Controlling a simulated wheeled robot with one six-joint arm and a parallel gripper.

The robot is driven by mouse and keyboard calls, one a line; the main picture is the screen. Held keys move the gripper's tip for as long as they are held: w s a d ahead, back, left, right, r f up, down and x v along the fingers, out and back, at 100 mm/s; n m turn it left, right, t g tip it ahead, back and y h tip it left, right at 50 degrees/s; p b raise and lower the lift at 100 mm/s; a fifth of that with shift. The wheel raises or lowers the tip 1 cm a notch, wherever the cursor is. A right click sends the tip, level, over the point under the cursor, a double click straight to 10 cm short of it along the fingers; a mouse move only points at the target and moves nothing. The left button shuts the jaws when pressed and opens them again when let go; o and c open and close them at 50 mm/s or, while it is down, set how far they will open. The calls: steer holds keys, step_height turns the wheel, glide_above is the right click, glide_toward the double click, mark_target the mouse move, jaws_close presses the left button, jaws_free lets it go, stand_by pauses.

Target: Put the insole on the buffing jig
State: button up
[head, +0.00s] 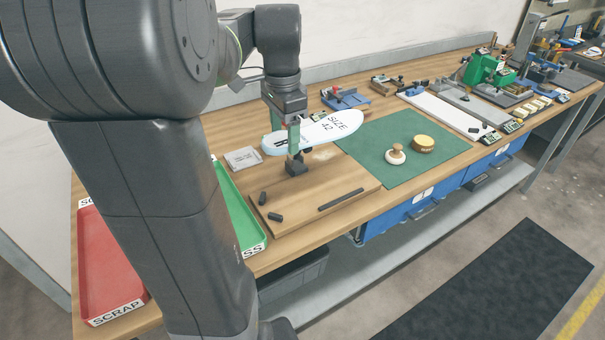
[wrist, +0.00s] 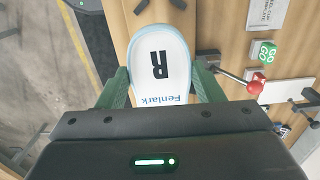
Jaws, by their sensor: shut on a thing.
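The insole is roughly level above a wooden board (head: 330,180) with dark blocks and a long dark bar. This board may be the buffing jig, but I cannot tell for sure. I see no contact between insole and board.
A green tray (head: 250,226) and a red scrap tray (head: 86,255) lie left of the board. A green mat (head: 365,155) to the right holds a knobbed white tool (head: 396,154) and a round brush (head: 424,144). A red-knobbed lever (wrist: 254,86) shows in the wrist view.

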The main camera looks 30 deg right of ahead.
mark_target(287, 203)
steer(key=shift+w+f, duration=0.2)
steer(key=shift+f, duration=0.1)
step_height(287, 203, down, 17)
steer(key=shift+s+f+b, duration=0.1)
steer(key=shift+f+b, duration=0.05)
steer(key=shift+b, duration=0.45)
steer(key=shift+f, duration=0.1)
steer(key=o, duration=1)
steer(key=shift+c, duration=0.2)
step_height(287, 203, up, 12)
steer(key=shift+r+p, duration=0.1)
steer(key=shift+p, duration=0.3)
